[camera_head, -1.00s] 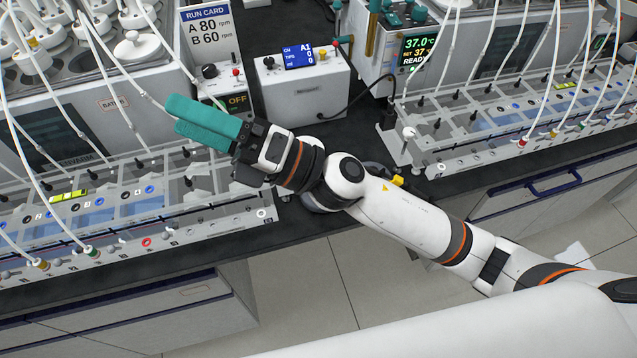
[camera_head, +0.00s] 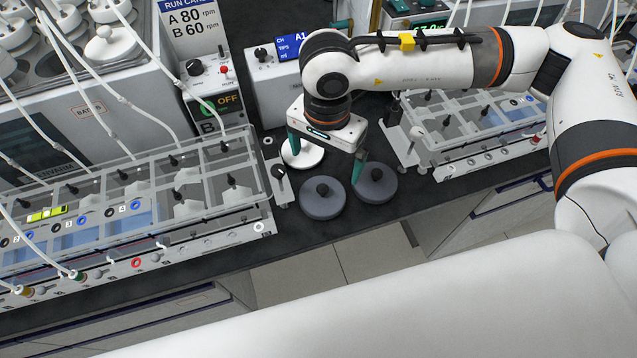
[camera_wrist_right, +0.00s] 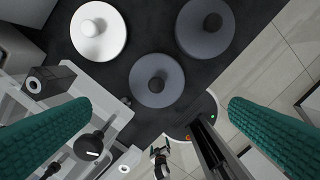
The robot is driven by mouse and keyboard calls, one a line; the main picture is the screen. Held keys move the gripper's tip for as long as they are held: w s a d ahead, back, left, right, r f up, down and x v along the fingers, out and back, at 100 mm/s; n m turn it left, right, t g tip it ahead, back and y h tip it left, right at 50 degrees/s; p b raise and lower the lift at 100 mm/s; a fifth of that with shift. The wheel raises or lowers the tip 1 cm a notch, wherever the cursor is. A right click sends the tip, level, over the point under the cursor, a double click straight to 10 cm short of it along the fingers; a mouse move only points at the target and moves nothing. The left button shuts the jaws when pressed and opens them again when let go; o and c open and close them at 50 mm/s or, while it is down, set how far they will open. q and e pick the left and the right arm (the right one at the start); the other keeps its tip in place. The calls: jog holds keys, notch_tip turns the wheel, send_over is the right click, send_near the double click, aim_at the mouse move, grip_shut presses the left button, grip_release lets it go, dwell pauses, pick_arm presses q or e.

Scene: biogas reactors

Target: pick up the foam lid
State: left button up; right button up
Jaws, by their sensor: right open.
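Three round lids with knobs lie on the dark bench: a white lid (camera_head: 303,157), a grey lid (camera_head: 323,204) nearest the bench's front edge, and another grey lid (camera_head: 376,190) to its right. I cannot tell by material which is foam. My right gripper (camera_head: 325,160) points down above them with its teal fingers wide apart and nothing between them. In the right wrist view the nearer grey lid (camera_wrist_right: 157,80) shows between the fingers (camera_wrist_right: 158,108), slightly above their tips. The white lid (camera_wrist_right: 98,31) and the other grey lid (camera_wrist_right: 205,28) lie beyond.
A clear rack (camera_head: 225,215) with tubes stands close on the left, and another rack (camera_head: 485,135) stands on the right. A control box (camera_head: 275,85) is behind the lids. The bench edge is close in front of them.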

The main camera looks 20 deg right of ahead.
aim_at(323, 187)
jog(key=shift+w+f, duration=0.65)
jog(key=shift+w, duration=0.2)
jog(key=shift+s+f+p, duration=0.2)
jog(key=shift+f+p, duration=0.35)
jog(key=shift+f, duration=0.1)
jog(key=f, duration=0.1)
jog(key=s+f+p, duration=0.1)
jog(key=f, duration=0.1)
jog(key=shift+f, duration=0.25)
jog(key=shift+w+a+f, duration=0.1)
jog(key=shift+w+f, duration=0.05)
jog(key=shift+f, duration=0.15)
jog(key=shift+w+f, duration=0.1)
jog(key=shift+f, duration=0.2)
notch_tip(323, 187, down, 4)
jog(key=shift+f+p, duration=0.2)
jog(key=shift+p, duration=1)
jog(key=shift+f, duration=0.2)
pick_arm(q)
jog(key=r, duration=0.2)
jog(key=w+r, duration=0.1)
jog(key=r, duration=0.1)
jog(key=shift+w+a+r, duration=0.1)
jog(key=shift+w+r, duration=0.1)
jog(key=shift+r, duration=0.05)
pick_arm(e)
jog(key=c, duration=0.7)
